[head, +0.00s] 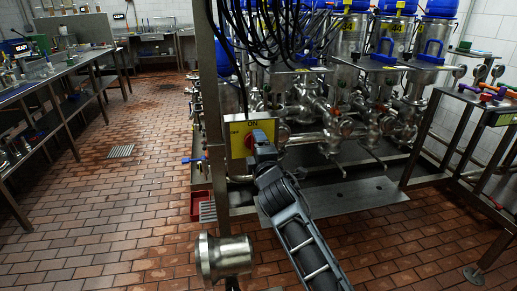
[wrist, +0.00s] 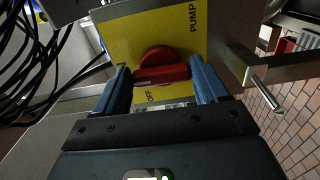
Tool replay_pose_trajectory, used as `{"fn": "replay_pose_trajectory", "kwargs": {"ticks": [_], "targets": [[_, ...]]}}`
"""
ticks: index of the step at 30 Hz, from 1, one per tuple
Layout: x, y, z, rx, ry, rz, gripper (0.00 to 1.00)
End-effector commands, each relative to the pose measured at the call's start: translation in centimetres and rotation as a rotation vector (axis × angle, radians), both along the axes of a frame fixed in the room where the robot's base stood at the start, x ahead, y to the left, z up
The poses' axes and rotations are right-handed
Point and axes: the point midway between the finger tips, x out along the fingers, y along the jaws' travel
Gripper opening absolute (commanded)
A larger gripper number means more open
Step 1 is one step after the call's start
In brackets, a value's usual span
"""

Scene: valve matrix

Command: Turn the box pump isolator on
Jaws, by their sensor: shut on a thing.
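The box pump isolator has a yellow plate (head: 238,146) on a metal post, with "ON" at its top in the head view. The plate also shows in the wrist view (wrist: 115,35), with "PUMP" at the right and "OFF" near the bottom. Its round red knob with a raised bar handle (wrist: 162,74) lies across the wrist view. My gripper (wrist: 163,83) has its blue fingers at the two ends of the handle, shut on it. In the head view my gripper (head: 263,143) covers most of the knob.
Black cables (head: 270,35) hang above the plate. Behind stand steel pipes and valves (head: 335,125) and canisters with blue lids. A steel cylinder (head: 223,257) is in the foreground. A red crate (head: 200,204) sits on the tiled floor, which is clear to the left.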

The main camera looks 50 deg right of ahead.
Motion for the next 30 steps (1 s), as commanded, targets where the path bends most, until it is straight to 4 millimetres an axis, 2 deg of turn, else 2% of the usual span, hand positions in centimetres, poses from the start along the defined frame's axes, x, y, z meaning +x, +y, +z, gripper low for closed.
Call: {"fn": "replay_pose_trajectory", "kwargs": {"ticks": [1,2,9,19,30], "targets": [[-0.1,-0.1,-0.2,0.004,0.001,-0.002,0.42],[-0.1,-0.1,-0.2,0.004,0.001,-0.002,0.75],[0.0,0.0,-0.1,0.002,0.001,-0.001,0.98],[-0.5,0.4,-0.1,0.001,0.001,0.000,0.98],[-5.2,3.5,-0.3,0.000,0.002,0.001,0.98]]}}
